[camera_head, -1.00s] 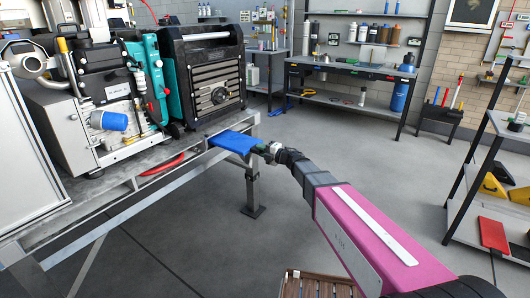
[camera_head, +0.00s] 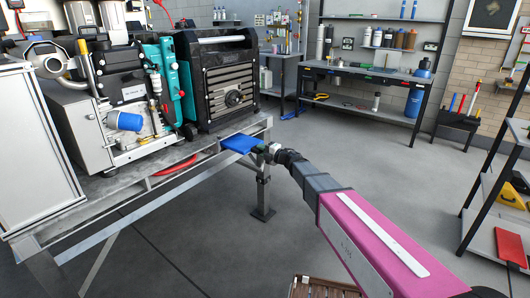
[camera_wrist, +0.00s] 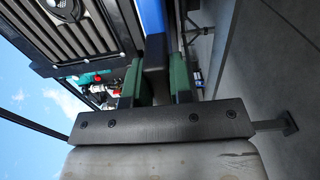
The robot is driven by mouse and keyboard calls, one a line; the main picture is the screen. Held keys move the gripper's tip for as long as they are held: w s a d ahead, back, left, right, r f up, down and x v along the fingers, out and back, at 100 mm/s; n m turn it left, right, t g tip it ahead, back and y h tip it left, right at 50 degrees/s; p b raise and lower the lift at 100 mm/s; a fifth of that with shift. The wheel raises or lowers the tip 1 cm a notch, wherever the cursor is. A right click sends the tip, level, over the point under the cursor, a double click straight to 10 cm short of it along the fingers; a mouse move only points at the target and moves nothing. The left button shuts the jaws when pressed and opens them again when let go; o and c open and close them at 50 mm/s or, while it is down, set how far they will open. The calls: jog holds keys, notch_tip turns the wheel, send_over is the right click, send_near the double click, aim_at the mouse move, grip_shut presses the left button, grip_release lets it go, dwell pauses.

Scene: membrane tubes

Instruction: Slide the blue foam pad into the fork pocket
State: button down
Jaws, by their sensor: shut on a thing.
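The blue foam pad (camera_head: 240,143) lies flat at the front edge of the metal bench, below the black slatted unit. Its far end meets the bench's edge rail; I cannot tell how much of it is inside an opening. The fork pocket's mouth is not clearly visible.
The metal bench (camera_head: 95,210) carries machines, including the black slatted unit (camera_head: 215,75). A red curved item (camera_head: 177,167) sits in the bench's edge frame. A bench leg (camera_head: 262,193) stands below my gripper. A shelf rack (camera_head: 488,180) is at right.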

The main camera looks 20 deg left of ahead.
aim_at(250, 147)
jog(key=shift+f+x, duration=0.2)
jog(key=shift+x, duration=1.65)
jog(key=shift+f+x, duration=0.2)
jog(key=shift+x, duration=1.65)
jog(key=c, duration=0.9)
grip_release()
jog(key=shift+s+d, duration=0.1)
jog(key=shift+d, duration=0.05)
